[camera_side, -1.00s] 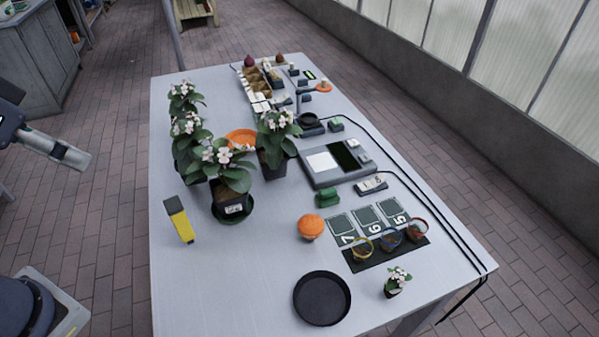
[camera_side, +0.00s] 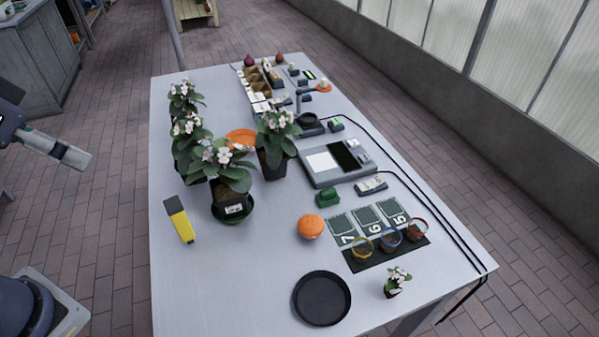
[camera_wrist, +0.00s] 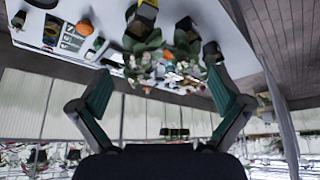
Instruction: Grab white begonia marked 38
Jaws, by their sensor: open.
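Several potted begonias with pale flowers stand on the table's left side in the side view. The front begonia (camera_side: 233,177) is in a dark pot with a white label (camera_side: 236,208), set in a green saucer (camera_side: 246,214); the label's number is too small to read surely. Another begonia (camera_side: 275,140) stands behind it to the right, and more stand behind to the left (camera_side: 186,130). A small one (camera_side: 396,281) is near the front right. My gripper (camera_wrist: 160,92) is open and empty, with begonia flowers (camera_wrist: 140,68) beyond its fingers in the upside-down wrist view.
A yellow-black tool (camera_side: 180,220) lies left of the front begonia. An orange round object (camera_side: 311,227), a black dish (camera_side: 322,298), a grey device (camera_side: 336,162) and numbered green squares (camera_side: 368,222) occupy the right and front. The table's (camera_side: 200,285) front left is clear.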

